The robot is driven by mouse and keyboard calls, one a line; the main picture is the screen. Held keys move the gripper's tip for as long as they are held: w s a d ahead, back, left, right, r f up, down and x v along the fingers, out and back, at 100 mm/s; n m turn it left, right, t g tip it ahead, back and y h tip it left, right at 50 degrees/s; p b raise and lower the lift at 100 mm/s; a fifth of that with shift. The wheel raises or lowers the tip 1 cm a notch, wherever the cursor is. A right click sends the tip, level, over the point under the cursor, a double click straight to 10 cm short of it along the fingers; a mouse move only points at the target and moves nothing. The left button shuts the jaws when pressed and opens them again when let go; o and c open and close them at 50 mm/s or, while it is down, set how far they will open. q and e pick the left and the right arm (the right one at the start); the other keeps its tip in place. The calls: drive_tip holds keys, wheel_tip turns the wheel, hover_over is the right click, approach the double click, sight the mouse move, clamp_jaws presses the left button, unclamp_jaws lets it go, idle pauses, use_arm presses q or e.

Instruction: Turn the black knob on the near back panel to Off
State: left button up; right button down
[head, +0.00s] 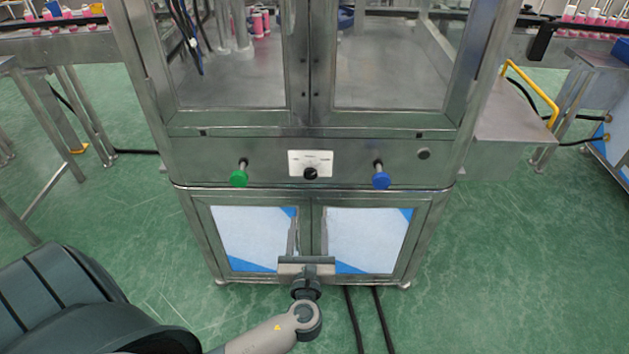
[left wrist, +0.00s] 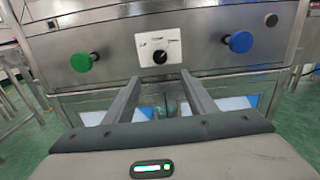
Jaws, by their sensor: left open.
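The black knob (head: 311,173) sits at the lower edge of a white label plate (head: 310,158) on the machine's steel panel. In the left wrist view the knob (left wrist: 160,57) shows above and between my finger tips, with its plate (left wrist: 158,45) behind it. The printing is too small to read, so I cannot tell which mark the knob points to. My left gripper (head: 306,240) is open and empty, in front of the lower doors and below the knob. Its two fingers (left wrist: 158,85) point toward the panel, apart from the knob. My right gripper is out of view.
A green knob (head: 239,176) sits left of the plate and a blue knob (head: 381,178) right of it; both stick out. A small dark round fitting (head: 424,154) is further right. Black cables (head: 365,320) run on the floor below. The green floor in front is otherwise clear.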

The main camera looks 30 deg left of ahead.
sight(310, 175)
use_arm(q)
drive_tip(key=shift+w+a, duration=0.1)
drive_tip(key=shift+w, duration=0.05)
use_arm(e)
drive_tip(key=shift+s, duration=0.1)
use_arm(q)
drive_tip(key=p+x, duration=0.2)
drive_tip(key=x, duration=1.4)
drive_tip(key=shift+w+a, duration=0.2)
drive_tip(key=shift+w, duration=0.25)
drive_tip(key=shift+w+f, duration=0.1)
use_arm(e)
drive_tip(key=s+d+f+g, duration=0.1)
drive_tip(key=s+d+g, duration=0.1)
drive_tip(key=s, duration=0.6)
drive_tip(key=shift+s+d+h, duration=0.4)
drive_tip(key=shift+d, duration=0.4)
use_arm(q)
drive_tip(key=c, duration=1.1)
drive_tip(key=shift+o, duration=0.3)
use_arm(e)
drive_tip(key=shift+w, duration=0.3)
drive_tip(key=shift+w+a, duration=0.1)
